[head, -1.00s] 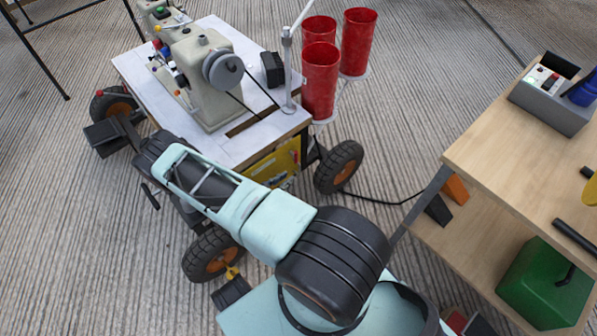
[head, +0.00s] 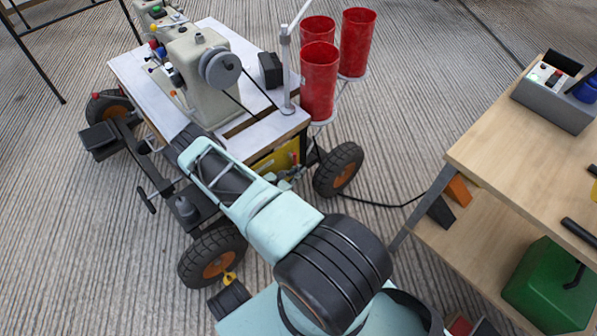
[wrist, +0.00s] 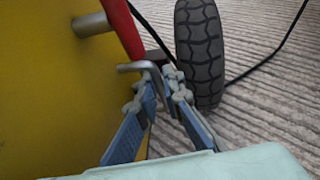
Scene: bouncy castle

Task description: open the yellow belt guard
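The yellow belt guard (head: 262,165) is on the near side of the sewing cart, under its top. In the wrist view the guard (wrist: 50,100) fills the left side, with a grey round stub (wrist: 90,25) and a red lever (wrist: 122,28) at its top. A bent metal rod (wrist: 130,68) sticks out below the lever. My gripper (wrist: 162,84) has its fingertips at the rod's bent end, one on each side. The fingers are a small gap apart. I cannot tell whether they clamp the rod. In the head view my gripper (head: 284,181) is in front of the guard, partly hidden.
A black cart wheel (wrist: 200,50) is just right of my fingers; it also shows in the head view (head: 338,170). A sewing machine (head: 200,75) and red cups (head: 320,80) stand above. A wooden workbench (head: 520,140) is at right. A black cable (head: 385,203) crosses the floor.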

